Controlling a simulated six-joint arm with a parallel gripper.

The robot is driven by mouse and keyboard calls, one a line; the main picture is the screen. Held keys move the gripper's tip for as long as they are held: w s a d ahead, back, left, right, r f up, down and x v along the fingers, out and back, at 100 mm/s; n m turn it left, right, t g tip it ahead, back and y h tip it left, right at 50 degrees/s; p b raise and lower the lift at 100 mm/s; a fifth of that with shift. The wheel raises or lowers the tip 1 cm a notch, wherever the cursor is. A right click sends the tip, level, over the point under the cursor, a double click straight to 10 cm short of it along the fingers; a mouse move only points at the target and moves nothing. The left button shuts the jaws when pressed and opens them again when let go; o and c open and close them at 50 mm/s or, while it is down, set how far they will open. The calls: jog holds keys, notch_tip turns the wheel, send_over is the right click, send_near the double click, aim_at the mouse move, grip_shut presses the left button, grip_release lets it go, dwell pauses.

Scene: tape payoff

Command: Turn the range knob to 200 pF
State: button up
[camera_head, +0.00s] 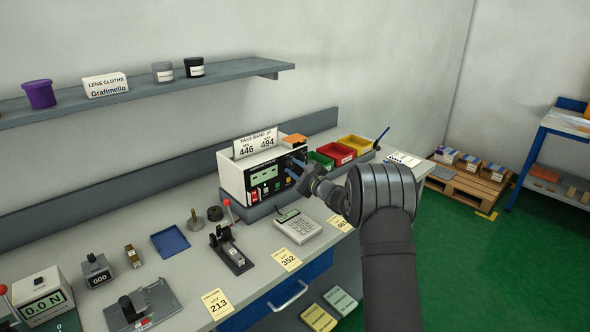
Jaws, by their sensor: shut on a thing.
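The meter is a white box (234,178) with a black front panel, a lit green display (263,174) and red and green buttons. It stands on a grey base at the back of the bench.
A card reading "PASS BAND, pF", 446 and 494 (255,143) stands on the meter. Red (333,153), green and yellow bins are behind my gripper. A shelf (140,92) hangs above.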

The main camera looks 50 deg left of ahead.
jog(key=o, duration=1)
jog(key=shift+c, duration=0.2)
jog(key=d+f, duration=0.1)
jog(key=d, duration=1.6)
jog(key=shift+s+d+f, duration=0.2)
jog(key=shift+s, duration=0.2)
jog(key=a, duration=0.5)
jog(key=a+r, duration=0.1)
jog(key=a, duration=1.1)
jog(key=shift+w+a+r, duration=0.2)
jog(key=shift+w, duration=0.2)
